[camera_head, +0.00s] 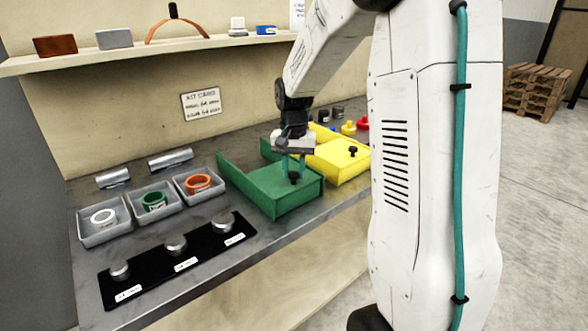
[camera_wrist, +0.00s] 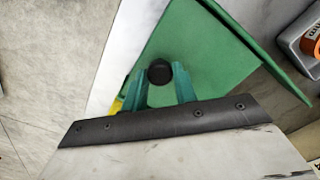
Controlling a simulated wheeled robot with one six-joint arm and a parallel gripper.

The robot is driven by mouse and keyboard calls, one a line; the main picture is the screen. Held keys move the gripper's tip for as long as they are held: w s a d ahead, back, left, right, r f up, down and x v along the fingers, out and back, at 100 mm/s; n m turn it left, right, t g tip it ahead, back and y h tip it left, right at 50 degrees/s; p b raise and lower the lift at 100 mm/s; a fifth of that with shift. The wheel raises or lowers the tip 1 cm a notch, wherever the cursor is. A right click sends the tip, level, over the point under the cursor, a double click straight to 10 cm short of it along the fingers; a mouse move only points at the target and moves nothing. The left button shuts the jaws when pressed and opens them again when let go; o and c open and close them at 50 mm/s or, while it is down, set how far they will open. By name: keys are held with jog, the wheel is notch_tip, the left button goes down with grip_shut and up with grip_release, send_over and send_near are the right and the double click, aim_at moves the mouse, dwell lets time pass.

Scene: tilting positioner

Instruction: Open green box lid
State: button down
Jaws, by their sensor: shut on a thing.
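The green box (camera_head: 284,200) stands on the bench near its front edge. Its flat green lid (camera_head: 262,182) carries a small black knob (camera_head: 294,177) toward the front right, and raised green walls show at its left and back. My gripper (camera_head: 294,174) points down over the lid with its teal fingers around the knob and is shut on it. In the wrist view, the knob (camera_wrist: 160,73) sits between the two fingers (camera_wrist: 160,88), above the green surface (camera_wrist: 208,55). The inside of the box is hidden.
A yellow box (camera_head: 343,168) with a black knob stands close to the right. Grey trays (camera_head: 143,211) with coloured rings and a black panel (camera_head: 190,257) with several metal knobs lie to the left. A shelf (camera_head: 130,56) runs above the bench.

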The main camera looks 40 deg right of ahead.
jog(key=w, duration=1.5)
jog(key=shift+w+a, duration=0.15)
jog(key=shift+a, duration=0.1)
jog(key=c, duration=1.1)
grip_release()
jog(key=shift+r, duration=0.15)
notch_tip(320, 180, up, 8)
jog(key=shift+f, duration=0.2)
